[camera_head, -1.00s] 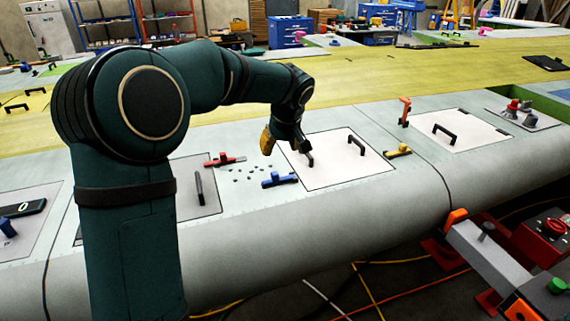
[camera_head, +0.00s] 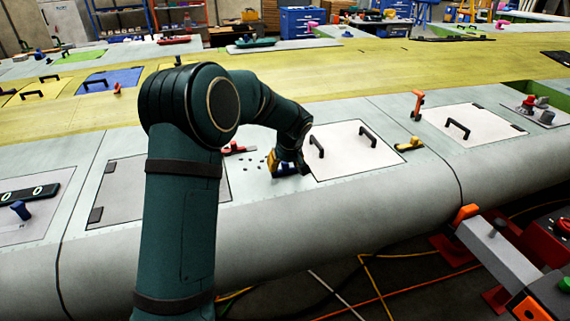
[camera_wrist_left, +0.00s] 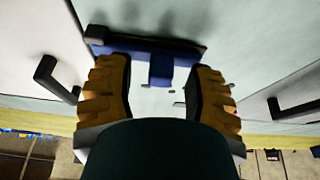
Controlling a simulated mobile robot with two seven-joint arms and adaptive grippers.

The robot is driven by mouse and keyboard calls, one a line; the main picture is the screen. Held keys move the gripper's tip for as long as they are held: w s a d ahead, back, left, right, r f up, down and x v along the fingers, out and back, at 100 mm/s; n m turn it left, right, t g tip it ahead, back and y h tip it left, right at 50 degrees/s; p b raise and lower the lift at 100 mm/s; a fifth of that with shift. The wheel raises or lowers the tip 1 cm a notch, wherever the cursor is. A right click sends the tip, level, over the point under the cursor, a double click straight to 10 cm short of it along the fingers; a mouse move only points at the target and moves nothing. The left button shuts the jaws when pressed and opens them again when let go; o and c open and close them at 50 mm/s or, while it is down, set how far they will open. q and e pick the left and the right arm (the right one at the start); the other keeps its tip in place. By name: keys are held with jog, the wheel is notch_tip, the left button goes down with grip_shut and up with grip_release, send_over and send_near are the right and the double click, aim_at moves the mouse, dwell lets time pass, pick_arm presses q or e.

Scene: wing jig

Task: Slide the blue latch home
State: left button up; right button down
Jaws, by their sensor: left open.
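The blue latch (camera_head: 286,171) lies on the grey wing skin just left of a white panel (camera_head: 345,160), mostly hidden by my gripper in the head view. In the left wrist view the latch shows as a blue bar (camera_wrist_left: 135,47) with a blue tab standing between my fingers. My left gripper (camera_head: 282,163) is down at the latch. It is open, with its yellow ridged fingers on either side of the tab (camera_wrist_left: 160,66) and visible gaps on both sides. Whether the latch bar overlaps the panel edge is hidden. My right gripper is not in view.
A red latch (camera_head: 238,149) is left of my gripper, and a yellow latch (camera_head: 409,144) sits beyond the white panel. The panel has two black handles (camera_head: 368,136). An orange clamp (camera_head: 417,105) stands upright farther right. Small dark holes dot the skin near the gripper.

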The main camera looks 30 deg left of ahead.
pick_arm(q)
jog(key=shift+f, duration=0.1)
jog(key=shift+c, duration=0.4)
grip_shut()
jog(key=w+d, duration=0.2)
jog(key=w, duration=0.1)
jog(key=shift+d+f, duration=0.1)
jog(key=shift+d, duration=0.25)
jog(key=shift+s, duration=0.1)
